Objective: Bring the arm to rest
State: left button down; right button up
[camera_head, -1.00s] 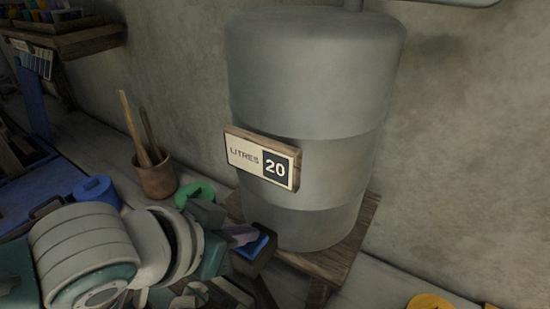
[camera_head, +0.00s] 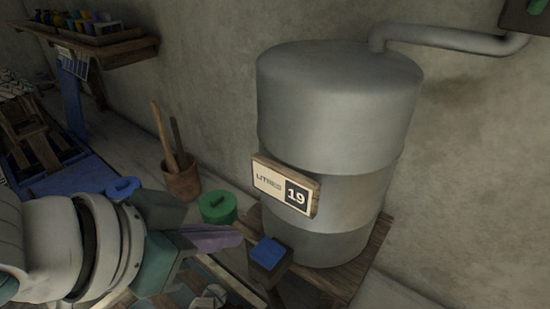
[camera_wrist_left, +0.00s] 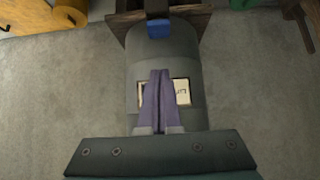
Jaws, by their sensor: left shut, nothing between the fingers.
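My left arm comes in from the left in the head view. Its gripper (camera_head: 232,236) has purple fingers shut together with nothing between them. The fingertips point right, toward the blue tap piece (camera_head: 266,250) at the foot of the grey barrel (camera_head: 335,140), with a small gap showing. In the left wrist view the shut fingers (camera_wrist_left: 160,76) stand in front of the barrel (camera_wrist_left: 185,62) and partly hide its sign. The blue piece (camera_wrist_left: 158,28) is above the fingertips there. My right gripper is not in view.
The barrel stands on a wooden stand (camera_head: 345,283) and bears a litres sign (camera_head: 284,187) reading 19. A shelf (camera_head: 125,48) with colourful jars is on the wall.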

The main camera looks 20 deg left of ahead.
pick_arm(q)
jog(key=shift+s+r, duration=0.15)
jog(key=shift+r, duration=0.05)
dwell(0.3)
jog(key=s+a+n+g+y+p, duration=0.1)
jog(key=s+a+n+g+y, duration=0.25)
jog(key=s, duration=1.05)
notch_tip(320, 180, up, 25)
jog(key=m+g+p, duration=0.1)
jog(key=p, duration=2.3)
jog(key=shift+a+g+p, duration=0.35)
jog(key=shift+w+f+m+h, duration=0.1)
jog(key=shift+f+m+h, duration=0.05)
jog(key=shift+m+h, duration=0.1)
